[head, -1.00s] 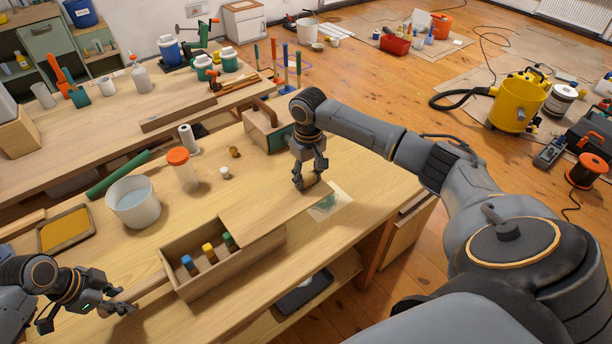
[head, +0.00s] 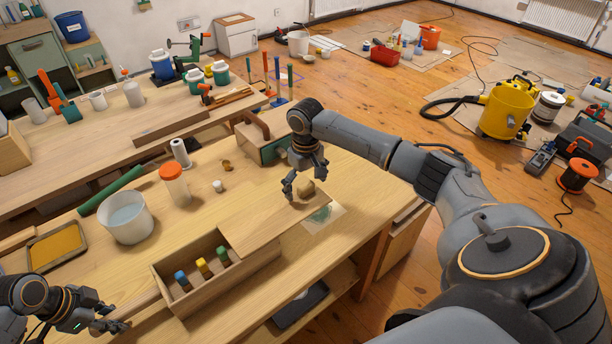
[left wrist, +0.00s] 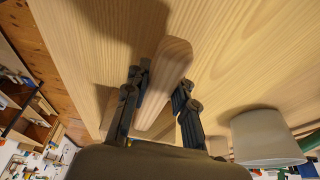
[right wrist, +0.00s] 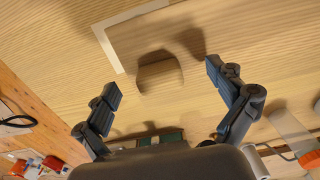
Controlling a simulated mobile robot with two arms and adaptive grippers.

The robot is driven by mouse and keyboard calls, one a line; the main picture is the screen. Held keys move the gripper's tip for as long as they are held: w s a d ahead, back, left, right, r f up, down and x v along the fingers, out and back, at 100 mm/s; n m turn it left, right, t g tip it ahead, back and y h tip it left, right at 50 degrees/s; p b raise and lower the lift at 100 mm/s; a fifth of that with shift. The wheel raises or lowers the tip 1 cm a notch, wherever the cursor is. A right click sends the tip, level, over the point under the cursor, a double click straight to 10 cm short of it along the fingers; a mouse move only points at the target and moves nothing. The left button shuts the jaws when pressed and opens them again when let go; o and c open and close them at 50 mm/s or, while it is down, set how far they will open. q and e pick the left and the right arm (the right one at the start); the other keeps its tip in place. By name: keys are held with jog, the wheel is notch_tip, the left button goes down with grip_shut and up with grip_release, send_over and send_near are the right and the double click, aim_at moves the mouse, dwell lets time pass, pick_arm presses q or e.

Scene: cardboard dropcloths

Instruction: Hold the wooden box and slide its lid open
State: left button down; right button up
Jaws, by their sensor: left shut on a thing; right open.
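The wooden box (head: 232,290) stands on the near workbench with its left part uncovered. Small pieces with blue (head: 180,276), yellow (head: 202,263) and green (head: 222,252) tops stand inside. Its lid (head: 262,222) is slid to the right and sticks out past the box. My left gripper (head: 118,326) is at the box's left end, shut on its wooden handle (left wrist: 168,75), which shows between the fingers in the left wrist view. My right gripper (head: 300,192) is open over the lid's far end. The lid's round knob (right wrist: 160,77) lies between its spread fingers, apart from both.
A white bucket (head: 126,220), an orange-lidded jar (head: 175,187) and a small white cup (head: 217,186) stand behind the box. A wooden carrier with a handle (head: 262,142) stands behind my right gripper. A flat sheet (head: 321,215) lies by the lid's end.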

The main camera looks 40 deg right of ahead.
jog(key=shift+r, duration=3.5)
pick_arm(q)
jog(key=c, duration=1)
grip_release()
jog(key=shift+o, duration=0.2)
notch_tip(320, 180, up, 8)
jog(key=p, duration=0.7)
pick_arm(e)
notch_tip(320, 180, up, 7)
jog(key=shift+r, duration=0.15)
